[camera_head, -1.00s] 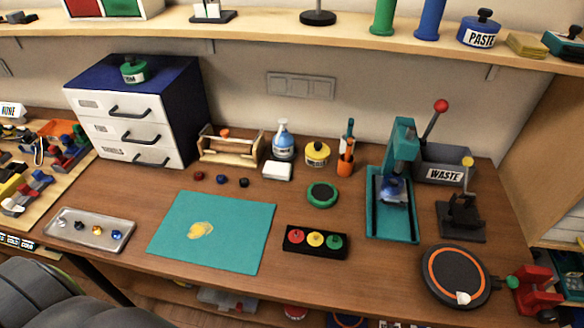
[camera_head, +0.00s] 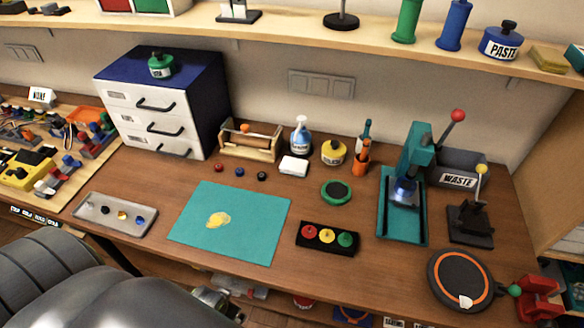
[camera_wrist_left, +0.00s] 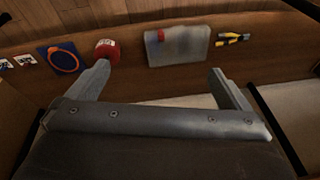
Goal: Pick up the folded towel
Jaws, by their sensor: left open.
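A small white folded towel (camera_head: 293,166) lies flat on the wooden bench, just in front of the blue and white spray bottle (camera_head: 300,137). My left gripper (camera_wrist_left: 158,75) is open in the left wrist view, its two fingers wide apart with nothing between them. That view shows the bench's lower shelf beyond the fingers, and the towel is not in it. In the head view my grey arm fills the bottom left corner, well apart from the towel. My right gripper is not in view.
A yellow-lidded pot (camera_head: 333,153) stands right of the towel and a wooden roller stand (camera_head: 250,143) left of it. A teal mat (camera_head: 250,244) and a button box (camera_head: 327,238) lie in front. A red jar (camera_wrist_left: 107,50) and grey bin (camera_wrist_left: 177,46) sit low down.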

